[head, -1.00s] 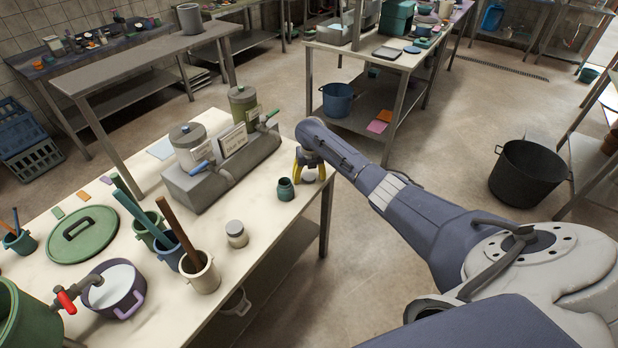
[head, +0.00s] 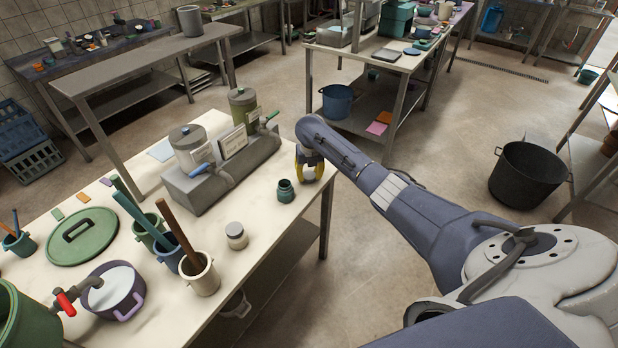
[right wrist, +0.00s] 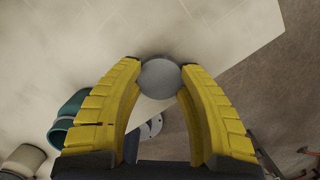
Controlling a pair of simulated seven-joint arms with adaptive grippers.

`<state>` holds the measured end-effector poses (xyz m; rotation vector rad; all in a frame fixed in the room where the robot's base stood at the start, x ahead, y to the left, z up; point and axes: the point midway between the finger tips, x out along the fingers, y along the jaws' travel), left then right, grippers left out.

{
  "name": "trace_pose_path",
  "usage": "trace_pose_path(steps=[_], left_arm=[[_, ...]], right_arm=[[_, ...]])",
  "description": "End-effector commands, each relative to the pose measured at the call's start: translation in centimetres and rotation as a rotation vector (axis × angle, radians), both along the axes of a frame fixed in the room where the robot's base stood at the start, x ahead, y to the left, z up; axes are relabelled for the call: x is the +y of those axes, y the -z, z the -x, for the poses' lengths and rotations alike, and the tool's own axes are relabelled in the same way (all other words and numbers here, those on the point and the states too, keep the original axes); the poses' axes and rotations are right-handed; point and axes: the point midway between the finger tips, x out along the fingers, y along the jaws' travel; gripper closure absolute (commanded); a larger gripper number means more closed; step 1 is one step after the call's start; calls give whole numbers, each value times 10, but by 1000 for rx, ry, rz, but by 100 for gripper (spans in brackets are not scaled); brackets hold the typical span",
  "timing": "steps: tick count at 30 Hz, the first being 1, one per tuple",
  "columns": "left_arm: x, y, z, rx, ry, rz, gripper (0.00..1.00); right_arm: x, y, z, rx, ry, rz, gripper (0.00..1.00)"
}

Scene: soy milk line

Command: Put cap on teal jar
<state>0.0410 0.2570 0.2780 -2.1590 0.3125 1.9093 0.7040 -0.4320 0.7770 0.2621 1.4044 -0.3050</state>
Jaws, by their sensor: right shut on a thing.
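The teal jar (head: 285,191) stands upright and open-topped near the right end of the pale table. It also shows at the left of the right wrist view (right wrist: 70,116). My right gripper (head: 309,178) is low at the table's right edge, just right of the jar and apart from it. In the right wrist view its yellow fingers (right wrist: 160,80) are shut on a round grey cap (right wrist: 160,76), which sits between the fingertips. In the head view the fingers mostly hide the cap. My left gripper is not in view.
A small lidded pale jar (head: 236,235) stands left of the teal jar. A grey dispenser block (head: 222,172) with two canisters is behind. Pots of sticks (head: 202,278) and a purple pot (head: 112,291) stand at front left. Bare tabletop lies around the teal jar.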

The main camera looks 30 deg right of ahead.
Motion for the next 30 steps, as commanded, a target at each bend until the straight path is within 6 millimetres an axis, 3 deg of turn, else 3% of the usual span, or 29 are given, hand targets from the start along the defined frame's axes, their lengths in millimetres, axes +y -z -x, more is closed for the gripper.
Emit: trace_pose_path(steps=[18,24,30], left_arm=[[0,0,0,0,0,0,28],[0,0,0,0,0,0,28],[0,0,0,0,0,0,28]], right_arm=[[-1,-136,-1,-5,0,1,70],[0,-164,-1,-3,0,1,70],[0,-179,0,-1,0,0,70]])
